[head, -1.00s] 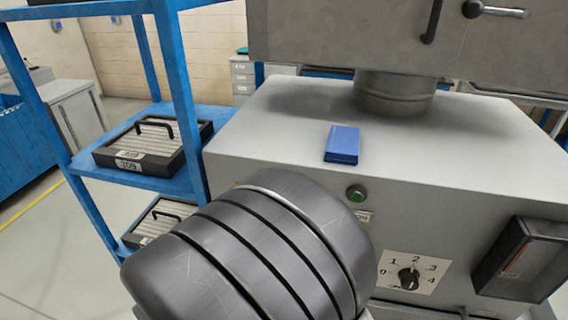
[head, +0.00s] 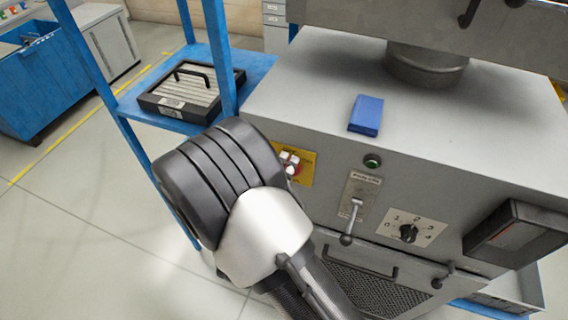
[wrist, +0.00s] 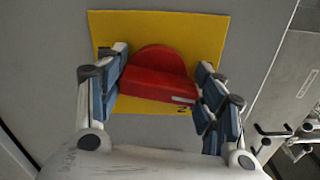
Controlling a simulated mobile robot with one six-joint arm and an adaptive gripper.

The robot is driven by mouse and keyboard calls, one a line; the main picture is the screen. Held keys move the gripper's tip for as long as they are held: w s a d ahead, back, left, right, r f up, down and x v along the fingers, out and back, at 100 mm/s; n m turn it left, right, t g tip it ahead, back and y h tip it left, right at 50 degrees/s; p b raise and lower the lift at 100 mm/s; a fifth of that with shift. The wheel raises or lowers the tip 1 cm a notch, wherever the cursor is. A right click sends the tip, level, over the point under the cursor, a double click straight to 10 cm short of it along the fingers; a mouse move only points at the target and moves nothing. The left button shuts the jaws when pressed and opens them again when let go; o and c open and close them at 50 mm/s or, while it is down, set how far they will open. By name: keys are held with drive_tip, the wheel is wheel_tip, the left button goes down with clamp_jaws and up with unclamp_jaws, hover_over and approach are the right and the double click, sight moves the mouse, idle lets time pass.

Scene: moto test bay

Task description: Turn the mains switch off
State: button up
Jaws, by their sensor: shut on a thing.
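The mains switch is a red knob (wrist: 158,76) on a yellow plate (wrist: 210,32), in the middle of the wrist view. Its straight grip bar lies nearly level there, tilted slightly down to the right. A white mark shows at its right end, above a dark character on the plate. My gripper (wrist: 160,70) is shut on the knob, one finger at each end of the bar. In the head view the yellow plate (head: 308,160) and part of the red knob (head: 291,170) show on the machine's front, partly hidden by my arm.
Right of the plate are a green button (head: 372,161), a lever (head: 351,220) and a numbered dial (head: 408,233). A dark box (head: 515,235) juts out further right. A blue box (head: 366,114) lies on top. A blue shelf (head: 160,118) stands close left.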

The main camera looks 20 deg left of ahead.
drive_tip(key=shift+n+p, duration=0.8)
drive_tip(key=shift+n, duration=0.3)
drive_tip(key=o, duration=1)
drive_tip(key=shift+o, duration=0.2)
drive_tip(key=s+a, duration=0.1)
drive_tip(key=s, duration=1.1)
drive_tip(key=shift+w, duration=0.1)
